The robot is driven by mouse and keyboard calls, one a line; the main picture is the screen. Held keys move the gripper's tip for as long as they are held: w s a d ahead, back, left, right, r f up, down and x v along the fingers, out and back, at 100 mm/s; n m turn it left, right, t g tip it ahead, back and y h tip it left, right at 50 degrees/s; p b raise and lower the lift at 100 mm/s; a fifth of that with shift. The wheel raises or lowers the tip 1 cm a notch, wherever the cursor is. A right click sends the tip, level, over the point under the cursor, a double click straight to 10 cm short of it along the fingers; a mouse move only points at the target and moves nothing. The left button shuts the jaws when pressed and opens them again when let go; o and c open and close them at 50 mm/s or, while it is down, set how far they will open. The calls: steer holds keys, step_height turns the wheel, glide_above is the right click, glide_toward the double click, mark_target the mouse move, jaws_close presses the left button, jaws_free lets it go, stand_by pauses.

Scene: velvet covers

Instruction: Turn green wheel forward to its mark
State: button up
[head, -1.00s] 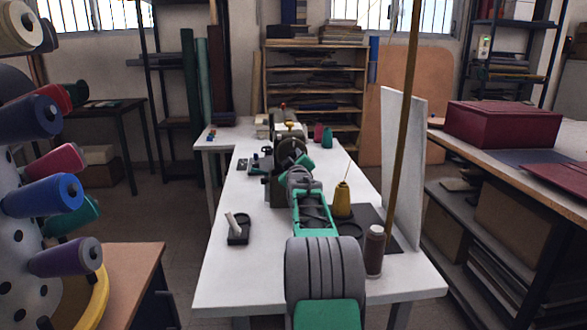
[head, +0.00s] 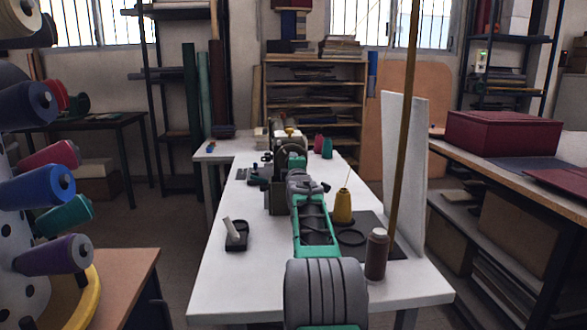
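A dark machine (head: 276,197) stands on the white table (head: 217,277), straight ahead, with a yellowish piece at its top. A round, dark wheel-like part with some green (head: 291,149) shows at its upper end, just beyond my arm. I cannot make out a mark on it or tell whether the green there belongs to the wheel or to my wrist. My green and grey arm reaches forward over the table to the machine. My arm's links cover the end, so my gripper's fingers cannot be made out, nor whether they touch the wheel.
A mustard thread cone (head: 343,206) and a brown spool (head: 376,254) stand right of my arm, near a tall rod and a white upright board (head: 403,165). A small dark tray (head: 236,236) lies to the left. A spool rack (head: 50,255) fills the left edge.

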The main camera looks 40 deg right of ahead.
steer(key=shift+d+f, duration=0.1)
steer(key=shift+f, duration=0.05)
stand_by(0.4)
steer(key=o, duration=1.2)
steer(key=shift+s, duration=0.1)
steer(key=shift+c, duration=0.2)
steer(key=shift+o, duration=1)
steer(key=v, duration=0.8)
